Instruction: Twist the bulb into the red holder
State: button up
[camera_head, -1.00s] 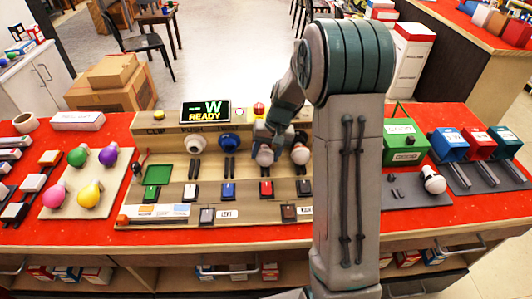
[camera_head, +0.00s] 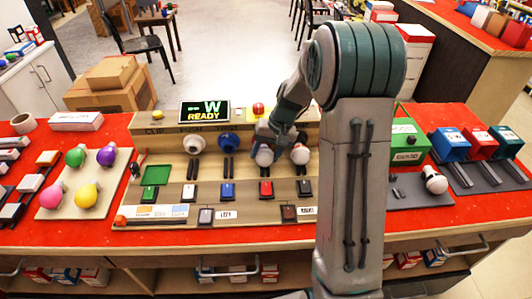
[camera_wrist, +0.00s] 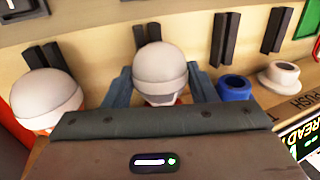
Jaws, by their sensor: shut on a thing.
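A white, round bulb (camera_wrist: 160,68) sits between the two blue-grey fingers of my gripper (camera_wrist: 159,88) in the wrist view. The same bulb (camera_head: 264,157) shows below my gripper (camera_head: 272,140) in the head view, third in the row on the board. A sliver of red, which looks like the red holder (camera_wrist: 178,101), shows beside the bulb's lower edge. Most of that holder is hidden by the bulb and gripper, so I cannot tell how deep the bulb sits. My gripper is shut on the bulb.
A second white bulb (camera_head: 300,155) stands close on the right. A blue holder (camera_head: 229,142) and a white holder (camera_head: 195,145) are to the left. A screen (camera_head: 204,112) reads "READY". Coloured bulbs (camera_head: 88,194) lie on a tray at left.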

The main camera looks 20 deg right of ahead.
jog(key=shift+d+y+b, duration=0.1)
jog(key=shift+y+b, duration=0.5)
jog(key=shift+b, duration=0.2)
dwell(1.0)
jog(key=o, duration=1)
jog(key=shift+o, duration=0.2)
jog(key=v, duration=1.4)
jog(key=s+a+n+t+h+p, duration=0.1)
jog(key=s+a+h, duration=0.1)
jog(key=s, duration=0.9)
jog(key=s+a+n+t+h+p, duration=0.1)
jog(key=s+a+h, duration=0.2)
jog(key=s, duration=0.9)
jog(key=shift+s+a, duration=0.35)
jog(key=shift+a, duration=0.8)
